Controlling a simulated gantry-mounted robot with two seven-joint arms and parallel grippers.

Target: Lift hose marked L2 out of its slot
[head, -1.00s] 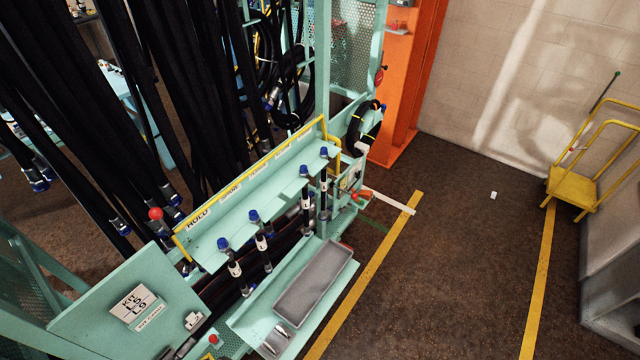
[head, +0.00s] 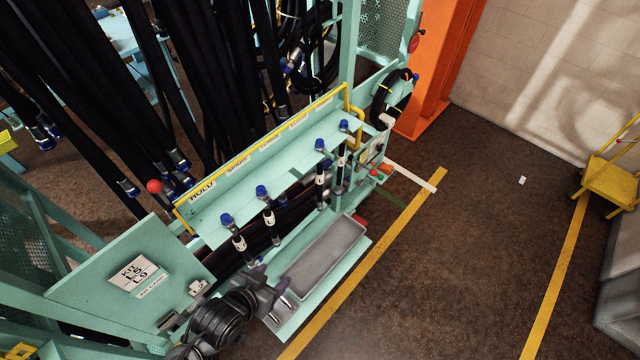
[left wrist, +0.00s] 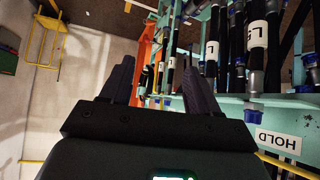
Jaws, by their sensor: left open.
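Several black hoses with blue caps hang in slots along the teal rack shelf (head: 250,195). In the head view, one white-banded hose (head: 239,243) is at the left end, another (head: 269,216) beside it, and two more stand farther right. Their marks are too small to read there. In the left wrist view, labels starting with L show on a near hose (left wrist: 258,35) and another hose (left wrist: 212,50); I cannot tell surely which is L2. My left gripper (head: 284,291) is open and empty, low in front of the rack, apart from the hoses. My right gripper is out of view.
A grey tray (head: 325,255) lies on the lower ledge beside my left gripper. A HOLD sign (head: 202,191) marks the shelf's left end, near a red knob (head: 154,186). Open floor (head: 450,270) lies right.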

